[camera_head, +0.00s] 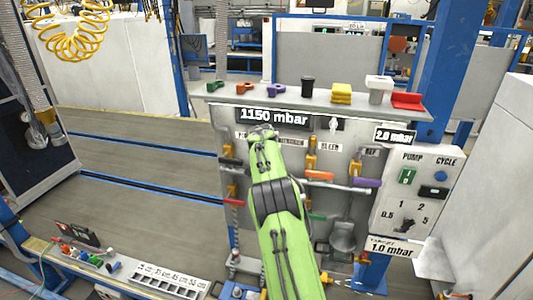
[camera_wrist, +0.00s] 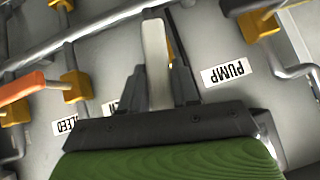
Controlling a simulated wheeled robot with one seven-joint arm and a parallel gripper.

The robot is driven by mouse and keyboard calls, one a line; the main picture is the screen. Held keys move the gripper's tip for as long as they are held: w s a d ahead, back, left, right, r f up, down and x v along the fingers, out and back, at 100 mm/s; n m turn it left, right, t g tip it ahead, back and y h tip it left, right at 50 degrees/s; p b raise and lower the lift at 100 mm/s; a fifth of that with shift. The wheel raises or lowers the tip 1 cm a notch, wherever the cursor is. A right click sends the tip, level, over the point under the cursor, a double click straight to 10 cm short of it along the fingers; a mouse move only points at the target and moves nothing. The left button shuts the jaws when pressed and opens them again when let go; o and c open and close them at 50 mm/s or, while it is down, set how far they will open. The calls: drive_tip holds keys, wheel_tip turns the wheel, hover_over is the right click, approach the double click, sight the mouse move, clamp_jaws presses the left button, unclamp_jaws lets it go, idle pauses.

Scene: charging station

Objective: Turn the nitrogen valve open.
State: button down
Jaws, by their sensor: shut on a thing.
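In the wrist view, my gripper (camera_wrist: 160,84) has its dark fingers on either side of a pale, flat valve handle (camera_wrist: 155,50) and is shut on it. The handle stands at an angle across the pipe behind it, with a yellow valve body (camera_wrist: 176,44) next to it. A label between BLEED and PUMP is mostly hidden by a finger, so this appears to be the nitrogen valve. In the head view, my green arm covers the gripper and this handle; part of the nitrogen label (camera_head: 291,142) shows beside the arm.
The bleed valve's orange handle (camera_wrist: 22,88) is at the left in the wrist view. A purple handle (camera_head: 365,182) is right of the arm in the head view. The pump control box (camera_head: 418,190) is further right. Loose coloured parts stand on the panel's top shelf (camera_head: 270,97).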

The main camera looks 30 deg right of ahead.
drive_tip(key=shift+w+a+n+g+h, duration=0.4)
drive_tip(key=shift+n+g+h, duration=0.1)
drive_tip(key=shift+g, duration=0.1)
idle(0.3)
drive_tip(key=c, duration=0.9)
unclamp_jaws()
drive_tip(key=b+v, duration=0.3)
drive_tip(key=v, duration=1.2)
drive_tip(key=shift+a+r, duration=0.25)
drive_tip(key=shift+a, duration=0.05)
